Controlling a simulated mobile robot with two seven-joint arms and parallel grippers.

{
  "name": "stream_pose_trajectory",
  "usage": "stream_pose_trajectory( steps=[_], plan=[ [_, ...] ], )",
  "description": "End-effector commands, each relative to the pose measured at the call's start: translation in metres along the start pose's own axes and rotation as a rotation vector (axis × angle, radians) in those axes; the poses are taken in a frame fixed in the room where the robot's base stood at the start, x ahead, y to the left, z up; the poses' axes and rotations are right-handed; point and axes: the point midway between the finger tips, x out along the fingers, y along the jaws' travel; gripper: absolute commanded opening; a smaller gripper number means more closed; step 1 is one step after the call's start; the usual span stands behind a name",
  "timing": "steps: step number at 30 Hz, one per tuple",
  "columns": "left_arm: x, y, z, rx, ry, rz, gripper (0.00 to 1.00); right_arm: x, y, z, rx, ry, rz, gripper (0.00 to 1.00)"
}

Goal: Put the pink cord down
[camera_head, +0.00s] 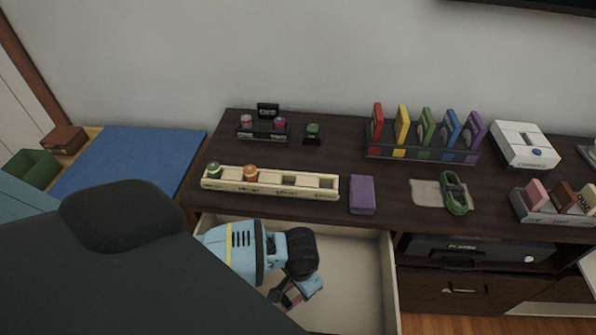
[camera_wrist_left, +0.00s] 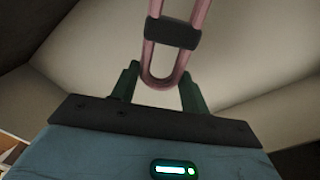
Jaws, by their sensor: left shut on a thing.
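The pink cord (camera_wrist_left: 162,70) shows in the left wrist view as a bundled loop with a dark band around its middle. Its lower bend lies between the two dark green fingers of my left gripper (camera_wrist_left: 160,92), which is shut on it. In the head view my left gripper (camera_head: 296,292) is at the open drawer (camera_head: 345,270), with a small pink part of the cord (camera_head: 291,294) showing at its fingers. Most of the cord is hidden there by my arm. I cannot tell whether the cord touches the drawer floor. My right gripper is not in view.
The dark cabinet top (camera_head: 340,145) above the drawer holds a long cream rack (camera_head: 270,184), a purple box (camera_head: 362,195), a green cord (camera_head: 455,194) on a beige cloth, and a row of coloured cases (camera_head: 425,130). The drawer's visible right part looks empty.

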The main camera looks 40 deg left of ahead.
Motion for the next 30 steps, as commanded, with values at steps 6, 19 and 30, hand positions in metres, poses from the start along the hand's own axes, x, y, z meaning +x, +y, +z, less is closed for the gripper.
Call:
stream_pose_trajectory(
  steps=[6, 19, 30],
  plan=[
    [0.024, 0.001, 0.0, 0.0, 0.0, 0.0, 0.22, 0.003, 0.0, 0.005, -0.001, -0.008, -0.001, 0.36],
    [0.055, 0.0, 0.0, -0.001, -0.001, 0.0, 0.22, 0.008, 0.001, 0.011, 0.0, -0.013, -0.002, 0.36],
    [0.061, 0.0, -0.001, 0.0, 0.002, 0.0, 0.22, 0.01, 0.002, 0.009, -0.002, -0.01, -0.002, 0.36]
  ],
)
